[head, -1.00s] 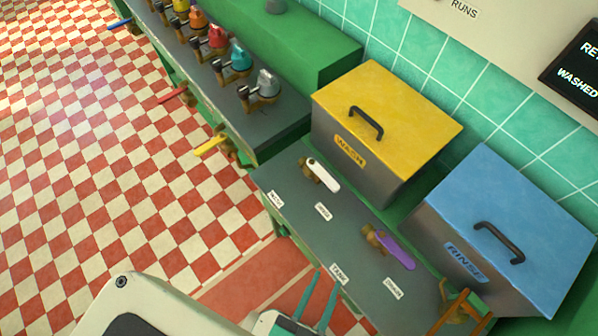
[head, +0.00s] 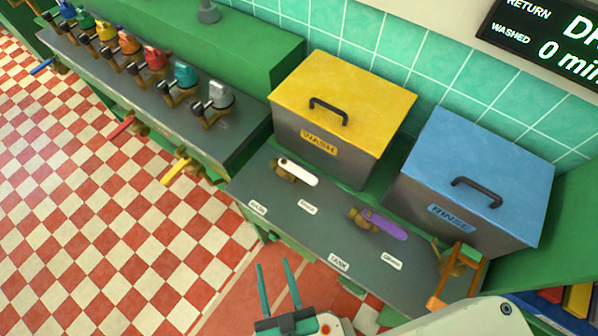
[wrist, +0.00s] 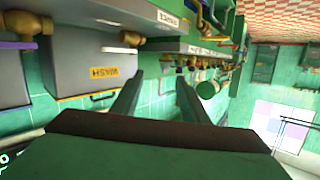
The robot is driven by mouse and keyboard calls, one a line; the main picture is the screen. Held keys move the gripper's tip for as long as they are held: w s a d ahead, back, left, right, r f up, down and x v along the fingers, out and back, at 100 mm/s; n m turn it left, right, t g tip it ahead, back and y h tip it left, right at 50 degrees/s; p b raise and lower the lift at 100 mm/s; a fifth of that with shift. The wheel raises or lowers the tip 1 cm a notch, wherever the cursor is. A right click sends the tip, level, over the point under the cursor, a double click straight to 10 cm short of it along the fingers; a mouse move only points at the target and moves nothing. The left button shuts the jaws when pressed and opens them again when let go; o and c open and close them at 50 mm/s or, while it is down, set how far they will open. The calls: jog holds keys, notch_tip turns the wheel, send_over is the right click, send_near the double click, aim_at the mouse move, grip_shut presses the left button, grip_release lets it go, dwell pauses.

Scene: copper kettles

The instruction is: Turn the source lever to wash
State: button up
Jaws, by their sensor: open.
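A white lever (head: 298,172) on a brass valve sits on the grey counter in front of the yellow-lidded WASH tank (head: 335,110). It points right, with a WASH label (head: 258,207) and a second small label (head: 307,207) before it. A purple lever (head: 384,224) on brass stands to its right, also pointing right, near the TANK label (head: 339,262). No label I can read says source. My gripper (head: 273,264) is open and empty at the counter's front edge, apart from both levers. In the wrist view its fingers (wrist: 157,85) are spread, and the white lever (wrist: 116,49) shows to their left.
The blue-lidded RINSE tank (head: 475,180) stands at the right. An orange lever (head: 448,275) sticks up at the counter's right end. Yellow (head: 176,170) and red (head: 122,130) levers jut from the left counter's front. Checkered floor lies clear at the left.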

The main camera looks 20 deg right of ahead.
jog(key=w+a+r+m+t+y, duration=0.15)
jog(key=w+a+r, duration=0.25)
jog(key=w, duration=0.7)
jog(key=w+a+r+m+t, duration=0.1)
jog(key=w+a+r+m, duration=0.25)
jog(key=w, duration=0.75)
jog(key=w+a+r+n+g+y, duration=0.2)
jog(key=w+a+r+n+y, duration=0.45)
jog(key=r, duration=0.25)
jog(key=w+a+r+n+g+y, duration=0.3)
jog(key=w+a+r+n+y, duration=0.25)
jog(key=w+r, duration=0.35)
jog(key=n+g+h, duration=0.2)
jog(key=g+h, duration=1.1)
send_near(309, 177)
notch_tip(309, 177, down, 8)
jog(key=shift+a+r, duration=0.15)
